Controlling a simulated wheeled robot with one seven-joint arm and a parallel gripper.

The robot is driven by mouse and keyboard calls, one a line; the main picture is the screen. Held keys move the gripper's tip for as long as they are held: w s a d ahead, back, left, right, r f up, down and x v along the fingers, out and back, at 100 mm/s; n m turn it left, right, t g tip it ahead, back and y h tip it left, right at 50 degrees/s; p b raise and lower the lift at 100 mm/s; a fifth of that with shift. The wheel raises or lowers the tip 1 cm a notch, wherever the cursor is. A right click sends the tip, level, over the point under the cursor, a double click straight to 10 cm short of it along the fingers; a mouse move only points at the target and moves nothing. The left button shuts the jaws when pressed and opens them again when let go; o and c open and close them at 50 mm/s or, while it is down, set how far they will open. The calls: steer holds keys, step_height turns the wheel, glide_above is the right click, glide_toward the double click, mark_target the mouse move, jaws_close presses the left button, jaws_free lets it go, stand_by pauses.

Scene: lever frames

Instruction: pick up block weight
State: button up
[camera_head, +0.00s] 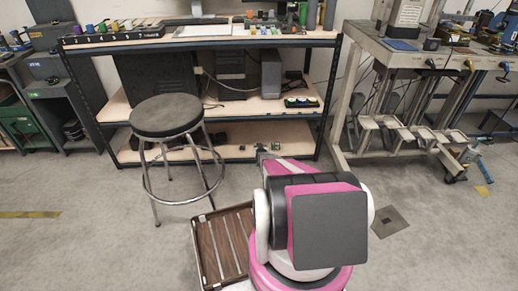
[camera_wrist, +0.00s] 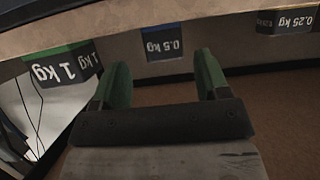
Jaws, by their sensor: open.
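In the wrist view several block weights show with their labels upside down. The 0.5 kg block (camera_wrist: 163,42) has a blue edge and sits between and beyond my fingertips, at the top middle. The 1 kg block (camera_wrist: 62,67) has a green edge and is left of my gripper. The 0.25 kg block (camera_wrist: 286,20) is at the upper right, cut by the frame edge. My gripper (camera_wrist: 163,63) has two green fingers, spread apart with nothing between them. In the head view my pink arm hides most of the gripper, and I cannot pick out the labelled blocks.
A shelf unit (camera_head: 225,107) stands ahead with small items on its boards. A round stool (camera_head: 167,116) stands before it on the left. A slatted wooden tray (camera_head: 222,248) lies by my arm. A bench (camera_head: 387,60) is at the right. Open floor lies left.

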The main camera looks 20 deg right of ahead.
steer(key=x, duration=0.5)
steer(key=shift+a, duration=0.3)
steer(key=c, duration=1.2)
jaws_close()
steer(key=shift+r, duration=0.1)
